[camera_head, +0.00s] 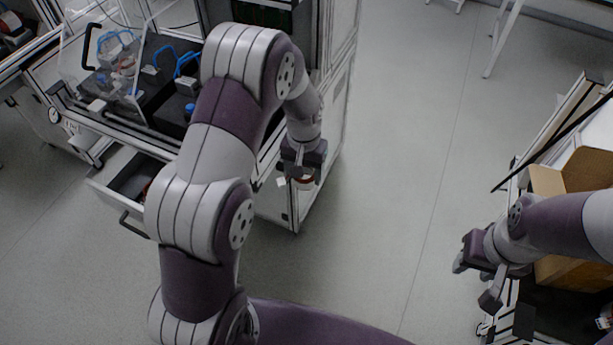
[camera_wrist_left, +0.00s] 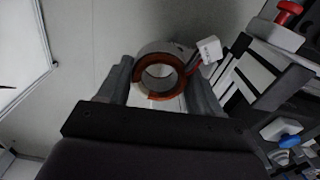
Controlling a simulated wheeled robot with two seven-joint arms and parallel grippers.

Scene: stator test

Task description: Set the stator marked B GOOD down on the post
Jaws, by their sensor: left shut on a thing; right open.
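My left gripper (camera_head: 303,172) is shut on a stator (camera_head: 306,183), held in the air beside the front right corner of the test bench. In the left wrist view the stator (camera_wrist_left: 139,72) is a grey ring with a copper-red inner edge, between the two fingers (camera_wrist_left: 160,85). Red leads run from it to a small white block (camera_wrist_left: 210,48). No B GOOD marking is readable. I cannot pick out the post with certainty. My right gripper (camera_head: 476,281) is open and empty, at the right beside the cart.
The test bench (camera_head: 150,125) carries a clear cover (camera_head: 105,60) and blue-handled parts (camera_head: 186,63). A drawer (camera_head: 128,178) stands open below it. A cardboard box (camera_head: 550,180) sits on the cart at right. The floor (camera_head: 400,130) between is clear. A red knob (camera_wrist_left: 289,8) shows in the wrist view.

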